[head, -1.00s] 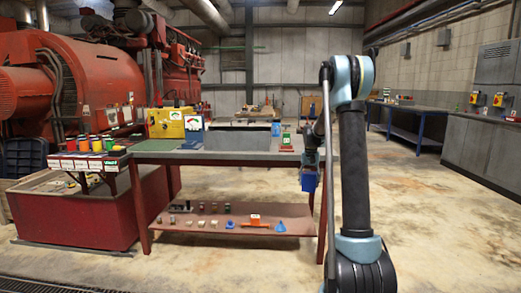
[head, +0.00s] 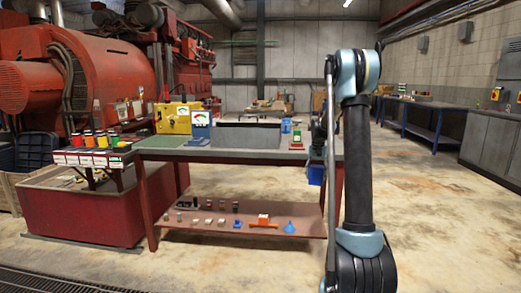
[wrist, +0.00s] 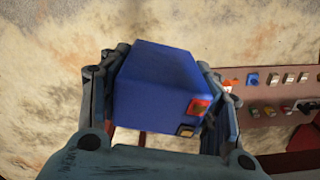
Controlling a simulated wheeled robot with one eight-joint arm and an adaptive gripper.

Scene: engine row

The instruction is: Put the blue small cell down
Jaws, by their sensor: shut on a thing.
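The blue small cell (wrist: 155,85) is a blue box with a red patch and a yellowish patch near one corner. My gripper (wrist: 158,92) is shut on it, one finger on each side, in the wrist view. In the head view the blue cell (head: 316,174) hangs below my gripper (head: 317,155), beside the right end of the workbench (head: 240,156) and a little below its top. My arm partly hides the gripper there. In the wrist view the cell is over bare floor, with the bench's lower shelf (wrist: 275,120) to its right.
The bench top holds a yellow case (head: 172,118), a blue-and-white item (head: 200,127), a grey block and a green item (head: 297,138). Its lower shelf (head: 215,219) carries several small parts. A red engine (head: 75,80) stands at left. Floor right of my arm is clear.

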